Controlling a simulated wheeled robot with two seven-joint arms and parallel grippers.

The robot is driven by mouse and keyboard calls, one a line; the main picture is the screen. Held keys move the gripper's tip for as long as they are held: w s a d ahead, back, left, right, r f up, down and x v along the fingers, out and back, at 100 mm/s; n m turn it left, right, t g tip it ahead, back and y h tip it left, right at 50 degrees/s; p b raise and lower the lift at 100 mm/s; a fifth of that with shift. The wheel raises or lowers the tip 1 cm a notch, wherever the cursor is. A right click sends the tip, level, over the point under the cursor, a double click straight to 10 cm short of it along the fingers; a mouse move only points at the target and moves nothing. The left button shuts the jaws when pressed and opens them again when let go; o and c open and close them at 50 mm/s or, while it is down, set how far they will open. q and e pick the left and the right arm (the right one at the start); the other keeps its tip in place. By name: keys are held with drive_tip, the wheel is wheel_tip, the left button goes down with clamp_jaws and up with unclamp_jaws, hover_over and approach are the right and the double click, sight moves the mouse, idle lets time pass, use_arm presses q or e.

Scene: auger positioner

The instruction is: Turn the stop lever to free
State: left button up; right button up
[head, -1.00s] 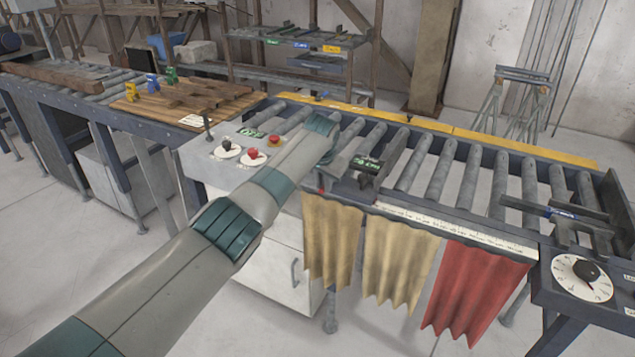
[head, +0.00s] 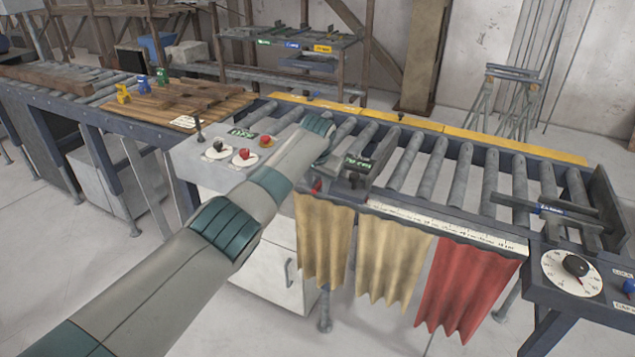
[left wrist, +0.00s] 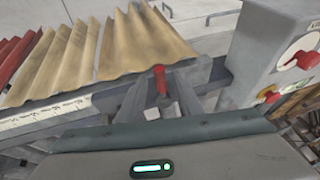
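A small red lever (head: 316,187) sticks out at the front of the stop carriage (head: 350,172), which rides on the roller table and bears a dark display with green digits. In the left wrist view the red lever (left wrist: 159,82) stands between the two grey fingers of my left gripper (left wrist: 160,98). A narrow gap seems to show on each side of it, so the fingers look open around it. In the head view my left forearm and hand hide the fingers. My right gripper is not in view.
A grey control box (head: 215,160) with red and black knobs stands left of the carriage. Tan and red curtain strips (head: 465,290) hang below the front edge. A white dial (head: 572,273) and a blue knob (head: 628,287) are at the right end.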

use_arm(q)
drive_tip(key=shift+v, duration=1.05)
drive_tip(key=b+v, duration=0.5)
drive_tip(key=v, duration=1)
drive_tip(key=shift+r, duration=0.15)
